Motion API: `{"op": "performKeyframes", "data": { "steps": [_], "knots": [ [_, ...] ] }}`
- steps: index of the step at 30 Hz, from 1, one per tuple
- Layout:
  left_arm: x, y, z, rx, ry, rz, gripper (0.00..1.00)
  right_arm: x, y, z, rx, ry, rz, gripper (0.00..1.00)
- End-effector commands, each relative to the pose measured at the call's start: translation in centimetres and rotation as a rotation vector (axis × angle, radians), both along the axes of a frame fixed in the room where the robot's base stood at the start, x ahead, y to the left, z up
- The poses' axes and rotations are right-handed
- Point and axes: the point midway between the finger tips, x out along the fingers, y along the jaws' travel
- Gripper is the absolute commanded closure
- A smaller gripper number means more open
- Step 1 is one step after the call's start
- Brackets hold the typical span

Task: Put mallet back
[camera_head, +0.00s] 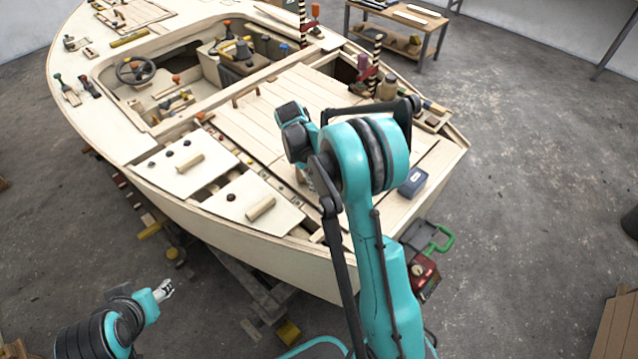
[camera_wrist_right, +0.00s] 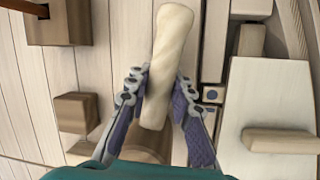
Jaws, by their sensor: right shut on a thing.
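In the right wrist view a pale wooden bar (camera_wrist_right: 168,50), which I take to be part of the mallet, stands between the fingers of my right gripper (camera_wrist_right: 159,88). The gripper is shut on it. A brown rounded shape (camera_wrist_right: 146,150) shows low between the fingers; I cannot tell whether it belongs to the mallet. In the head view the right gripper and the mallet are hidden behind my own arm, over the rear deck (camera_head: 262,118). My left gripper (camera_head: 164,290) is at the lower left, off the hull and away from the mallet; its jaws are too small to read.
The plywood boat hull (camera_head: 235,235) fills the middle. Pale hatch panels with handles (camera_head: 178,165) lie at its left rear side. A workbench (camera_head: 400,30) stands behind.

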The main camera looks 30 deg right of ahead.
Motion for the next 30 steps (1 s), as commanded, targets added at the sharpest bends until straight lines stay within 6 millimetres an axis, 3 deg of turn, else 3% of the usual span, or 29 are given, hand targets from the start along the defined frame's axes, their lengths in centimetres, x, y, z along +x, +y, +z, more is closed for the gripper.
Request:
{"op": "performKeyframes", "data": {
  "steps": [2,3,5,6,17,30],
  "knots": [
    [0.0,0.0,-0.1,0.000,0.000,0.000,0.51,0.0,0.0,-0.2,0.000,0.000,0.000,1.00],
    [0.0,0.0,-0.1,0.000,0.000,0.000,0.51,0.0,0.0,-0.1,0.000,0.000,0.000,0.71],
    [0.0,0.0,-0.1,0.000,0.000,0.000,0.51,0.0,0.0,-0.1,0.000,0.000,0.000,0.55],
    [0.0,0.0,-0.1,0.000,0.000,0.000,0.51,0.0,0.0,-0.1,0.000,0.000,0.000,0.53],
    [0.0,0.0,-0.1,0.000,0.000,0.000,0.51,0.2,0.1,0.5,0.000,0.000,0.001,0.53],
    [0.0,0.0,-0.1,0.000,0.000,0.000,0.51,2.2,2.0,8.7,0.000,0.000,0.002,0.53]
  ]
}}
